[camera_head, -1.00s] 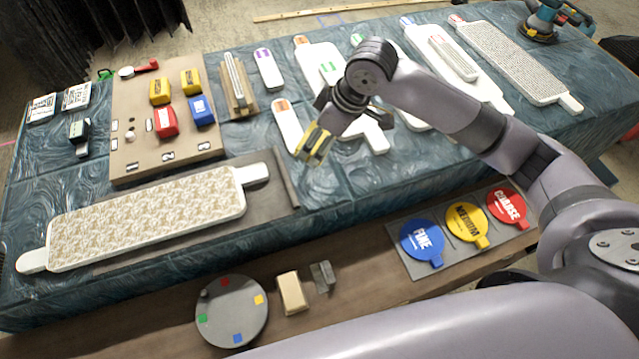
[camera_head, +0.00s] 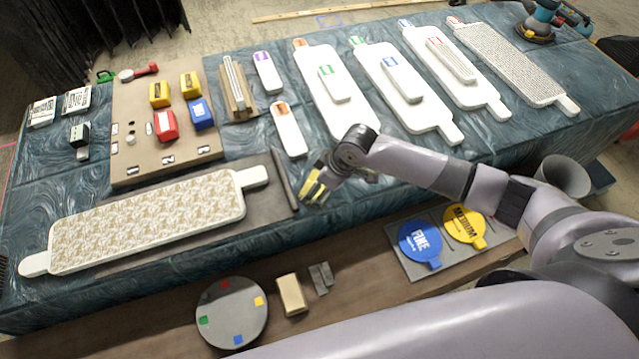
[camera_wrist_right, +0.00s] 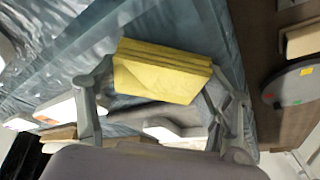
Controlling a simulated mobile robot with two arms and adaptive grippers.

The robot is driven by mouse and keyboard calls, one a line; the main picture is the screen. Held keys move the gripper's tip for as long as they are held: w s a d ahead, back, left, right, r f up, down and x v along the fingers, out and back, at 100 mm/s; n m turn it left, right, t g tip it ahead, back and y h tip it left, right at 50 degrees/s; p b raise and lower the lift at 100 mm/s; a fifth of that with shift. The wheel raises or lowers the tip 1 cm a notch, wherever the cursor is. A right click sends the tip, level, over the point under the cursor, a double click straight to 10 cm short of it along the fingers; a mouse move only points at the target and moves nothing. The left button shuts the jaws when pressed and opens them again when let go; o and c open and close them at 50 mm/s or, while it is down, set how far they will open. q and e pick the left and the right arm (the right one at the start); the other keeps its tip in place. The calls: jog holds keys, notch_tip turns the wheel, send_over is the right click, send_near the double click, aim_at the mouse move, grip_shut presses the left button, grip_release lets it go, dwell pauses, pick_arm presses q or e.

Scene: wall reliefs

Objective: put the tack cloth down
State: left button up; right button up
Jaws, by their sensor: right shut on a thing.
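The tack cloth (camera_wrist_right: 160,72) is a folded yellow cloth, held between the fingers of my right gripper in the right wrist view. In the head view my right gripper (camera_head: 315,187) is shut on the cloth, of which a small yellow part (camera_head: 312,178) shows. The gripper is over the front part of the blue-green covered table (camera_head: 345,235), just right of a thin dark bar (camera_head: 284,180). I cannot tell whether the cloth touches the table. My left gripper is not in view.
A patterned white relief panel (camera_head: 150,218) lies to the left of the gripper. Plain white panels (camera_head: 335,95) lie behind it. On the front ledge are a round grey tray (camera_head: 232,325), a tan block (camera_head: 291,294), and blue (camera_head: 420,243) and yellow (camera_head: 463,226) discs.

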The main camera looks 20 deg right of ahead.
jog(key=shift+f, duration=0.25)
jog(key=shift+s+f, duration=0.3)
jog(key=o, duration=0.8)
jog(key=shift+d+f, duration=0.1)
jog(key=shift+o, duration=1.2)
jog(key=shift+w+f, duration=0.15)
jog(key=shift+f, duration=0.05)
jog(key=shift+o, duration=1)
jog(key=shift+r, duration=0.1)
jog(key=shift+w+r, duration=0.1)
jog(key=shift+r, duration=0.4)
jog(key=v, duration=1.2)
jog(key=shift+r, duration=0.35)
